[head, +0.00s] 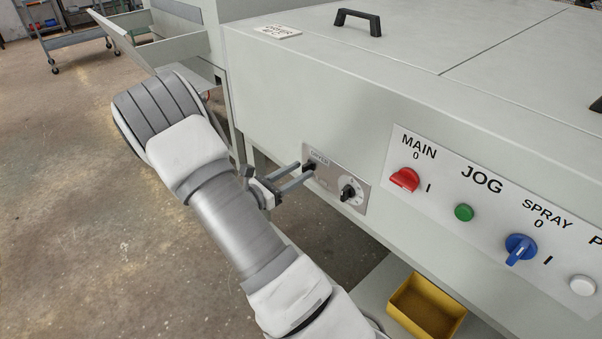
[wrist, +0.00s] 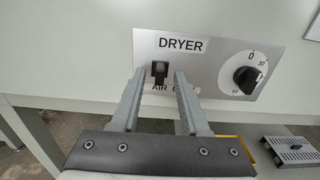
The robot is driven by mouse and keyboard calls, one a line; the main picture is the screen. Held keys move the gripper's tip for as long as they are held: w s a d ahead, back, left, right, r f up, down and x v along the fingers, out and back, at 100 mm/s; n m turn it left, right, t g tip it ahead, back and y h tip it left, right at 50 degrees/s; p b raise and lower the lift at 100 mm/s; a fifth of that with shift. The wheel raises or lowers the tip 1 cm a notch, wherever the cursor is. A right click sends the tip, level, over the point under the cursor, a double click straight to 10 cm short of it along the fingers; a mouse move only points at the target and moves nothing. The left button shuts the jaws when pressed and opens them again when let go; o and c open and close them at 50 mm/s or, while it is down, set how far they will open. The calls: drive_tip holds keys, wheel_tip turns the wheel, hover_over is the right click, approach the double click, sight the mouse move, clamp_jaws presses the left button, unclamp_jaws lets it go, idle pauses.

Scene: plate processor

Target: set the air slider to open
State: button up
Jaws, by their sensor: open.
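The air slider is a small black knob (wrist: 160,71) on the grey dryer panel (wrist: 207,62), above the partly hidden word "AIR". It also shows in the head view (head: 309,167), close to the fingertips. My gripper (wrist: 158,78) is open, its two grey fingers pointing at the panel, one at each side of the slider's lower part in the picture. In the head view my gripper (head: 300,171) reaches the panel from the left. I cannot tell whether the fingers touch the slider. The fingers hide part of the label below it.
A black dial (wrist: 247,76) sits right of the slider on the same panel. Further right are a red MAIN switch (head: 404,180), a green JOG button (head: 463,212) and a blue SPRAY switch (head: 520,248). A yellow bin (head: 427,306) stands below the machine. Open floor lies to the left.

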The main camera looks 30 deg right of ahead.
drive_tip(key=shift+w+d, duration=0.1)
drive_tip(key=shift+d, duration=0.6)
clamp_jaws()
idle(1.0)
